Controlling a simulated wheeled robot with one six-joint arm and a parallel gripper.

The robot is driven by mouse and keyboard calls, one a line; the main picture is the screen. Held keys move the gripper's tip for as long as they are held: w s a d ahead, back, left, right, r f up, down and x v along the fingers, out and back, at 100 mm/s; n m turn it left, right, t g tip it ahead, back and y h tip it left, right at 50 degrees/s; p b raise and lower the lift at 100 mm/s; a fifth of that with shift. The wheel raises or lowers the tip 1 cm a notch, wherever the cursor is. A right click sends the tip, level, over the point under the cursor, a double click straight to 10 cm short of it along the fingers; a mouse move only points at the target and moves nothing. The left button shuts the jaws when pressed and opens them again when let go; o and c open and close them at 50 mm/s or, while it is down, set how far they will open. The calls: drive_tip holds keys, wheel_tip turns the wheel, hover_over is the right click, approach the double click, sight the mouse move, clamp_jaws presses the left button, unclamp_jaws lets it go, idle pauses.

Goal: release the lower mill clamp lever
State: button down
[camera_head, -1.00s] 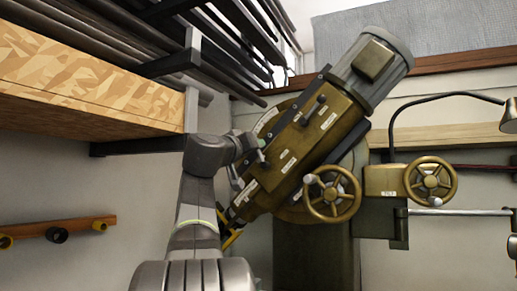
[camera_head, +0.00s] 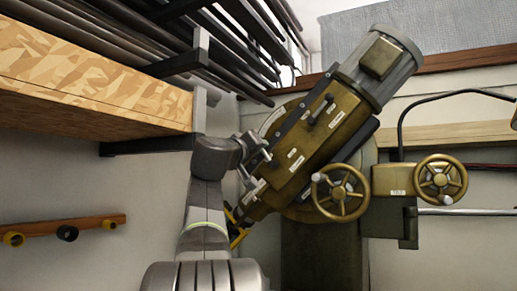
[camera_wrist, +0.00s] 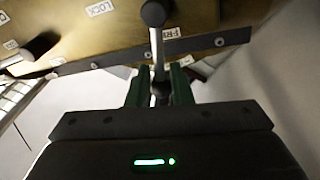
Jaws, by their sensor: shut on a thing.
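The brassy mill head (camera_head: 315,135) leans up to the right in the head view. My gripper (camera_wrist: 160,92) is at its left side. In the wrist view, its two green fingers are shut on a clamp lever (camera_wrist: 157,48). A second lever (camera_wrist: 38,47) stands at the left, close to a "LOCK" label. In the head view, my wrist hides part of the lever area, and I cannot tell which lever is held.
Two handwheels (camera_head: 340,192) (camera_head: 440,181) are right of the mill head. A wooden shelf (camera_head: 85,95) with dark bars above it overhangs at the left. A peg rail (camera_head: 65,226) is low on the left wall. Open space lies between wall and arm.

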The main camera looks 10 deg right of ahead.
drive_tip(key=c, duration=1.5)
unclamp_jaws()
drive_tip(key=shift+a, duration=0.15)
drive_tip(key=shift+s, duration=0.1)
drive_tip(key=b+v, duration=0.4)
drive_tip(key=v, duration=0.9)
drive_tip(key=shift+s+a+f+b, duration=0.1)
drive_tip(key=shift+s+a+b, duration=0.1)
drive_tip(key=shift+b, duration=0.15)
drive_tip(key=p+x, duration=0.4)
drive_tip(key=x, duration=1)
drive_tip(key=shift+s+p, duration=0.1)
drive_tip(key=shift+p, duration=0.25)
